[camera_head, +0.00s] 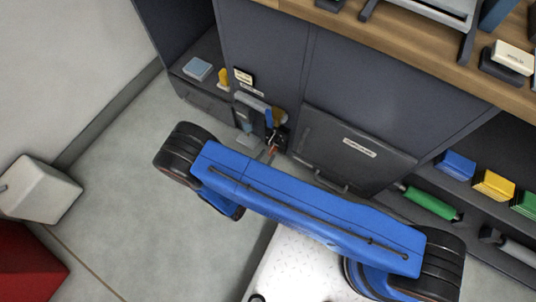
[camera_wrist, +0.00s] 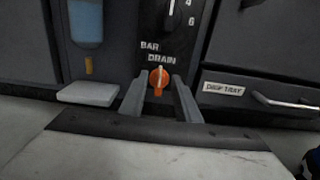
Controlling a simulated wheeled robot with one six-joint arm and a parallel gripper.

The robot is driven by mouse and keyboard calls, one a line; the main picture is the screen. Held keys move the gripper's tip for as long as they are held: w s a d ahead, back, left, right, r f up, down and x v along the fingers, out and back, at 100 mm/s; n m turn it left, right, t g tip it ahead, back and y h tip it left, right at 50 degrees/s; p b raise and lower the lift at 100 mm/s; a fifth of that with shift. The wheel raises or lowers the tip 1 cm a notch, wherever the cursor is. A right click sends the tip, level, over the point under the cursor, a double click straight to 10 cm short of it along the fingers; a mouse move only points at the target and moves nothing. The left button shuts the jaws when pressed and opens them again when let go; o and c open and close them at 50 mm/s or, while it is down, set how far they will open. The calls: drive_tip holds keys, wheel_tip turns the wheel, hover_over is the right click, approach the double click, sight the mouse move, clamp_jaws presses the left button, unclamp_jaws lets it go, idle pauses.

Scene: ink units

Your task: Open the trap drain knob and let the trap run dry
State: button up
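The orange drain knob (camera_wrist: 158,78) sits on a dark panel under the label "DRAIN" in the wrist view. Its pale pointer mark stands about upright. My gripper (camera_wrist: 160,92) is open, with one grey finger on each side of the knob; I cannot tell whether either finger touches it. To the left, the trap bowl (camera_wrist: 86,22) holds blue liquid. A brass-coloured outlet (camera_wrist: 88,66) is below it, above a pale tray (camera_wrist: 88,93). In the head view my blue arm reaches toward the cabinet, and the gripper end is small and partly hidden.
A drawer marked "DRIP TRAY" (camera_wrist: 223,89) with a metal handle (camera_wrist: 285,102) is right of the knob. A "BAR" dial (camera_wrist: 172,10) is above it. A wooden worktop (camera_head: 420,45) overhangs the cabinet. Open floor (camera_head: 120,195) lies to the left.

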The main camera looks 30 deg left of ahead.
sight(272, 151)
drive_tip(key=shift+w+d, duration=0.15)
drive_tip(key=shift+w, duration=0.9)
clamp_jaws()
